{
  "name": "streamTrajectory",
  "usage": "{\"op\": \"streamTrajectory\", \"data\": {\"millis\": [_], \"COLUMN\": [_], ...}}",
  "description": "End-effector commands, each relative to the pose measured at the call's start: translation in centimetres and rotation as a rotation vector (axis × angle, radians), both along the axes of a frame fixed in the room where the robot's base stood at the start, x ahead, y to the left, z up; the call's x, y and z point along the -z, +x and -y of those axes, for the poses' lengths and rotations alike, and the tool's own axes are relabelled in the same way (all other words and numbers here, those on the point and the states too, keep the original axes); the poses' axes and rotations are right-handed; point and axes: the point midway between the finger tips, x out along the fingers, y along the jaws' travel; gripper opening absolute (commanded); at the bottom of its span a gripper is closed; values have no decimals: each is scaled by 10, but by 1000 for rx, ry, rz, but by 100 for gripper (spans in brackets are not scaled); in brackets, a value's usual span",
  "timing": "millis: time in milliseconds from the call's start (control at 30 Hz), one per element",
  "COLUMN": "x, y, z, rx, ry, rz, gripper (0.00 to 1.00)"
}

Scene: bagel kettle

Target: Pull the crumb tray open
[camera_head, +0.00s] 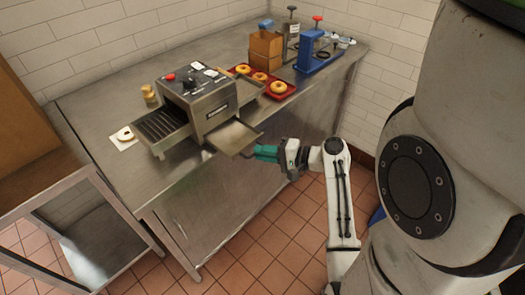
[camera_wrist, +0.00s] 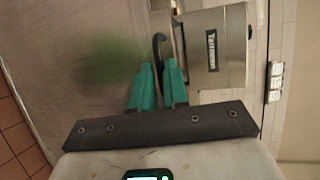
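The bagel toaster (camera_head: 200,97) is a steel box on the counter. Its crumb tray (camera_head: 234,137), a flat metal pan, sticks out from under the toaster's front, over the counter edge. My gripper (camera_head: 257,153) has teal fingers and is at the tray's outer end. In the wrist view the tray's dark curved handle (camera_wrist: 159,45) enters the narrow gap between my fingertips (camera_wrist: 158,66), which appear shut on it. The toaster's labelled front (camera_wrist: 217,45) is to the right there. The exact finger contact is small and partly hidden.
A wire rack (camera_head: 162,124) slopes off the toaster's left. Right of it, a red tray (camera_head: 279,92) holds bagels, beside a wooden box (camera_head: 265,48) and a blue stand (camera_head: 318,57). The floor before the counter (camera_head: 85,90) is clear.

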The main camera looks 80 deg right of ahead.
Motion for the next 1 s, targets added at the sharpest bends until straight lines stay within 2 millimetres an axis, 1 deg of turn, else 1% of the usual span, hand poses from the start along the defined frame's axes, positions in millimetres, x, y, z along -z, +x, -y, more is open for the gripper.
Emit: {"op": "streamTrajectory", "data": {"millis": [33,200,467,567,667,900,1000], "x": [0,0,-1,-2,-3,-12,-16], "y": [0,0,0,-7,-20,-65,-82], "z": [0,0,0,-1,-2,-9,-12], "rx": [0,0,0,1,2,3,3], "ry": [0,0,-1,-1,-2,-1,-3], "rz": [0,1,2,2,2,1,0], "gripper": [20,36,36,36,36,36,36]}}
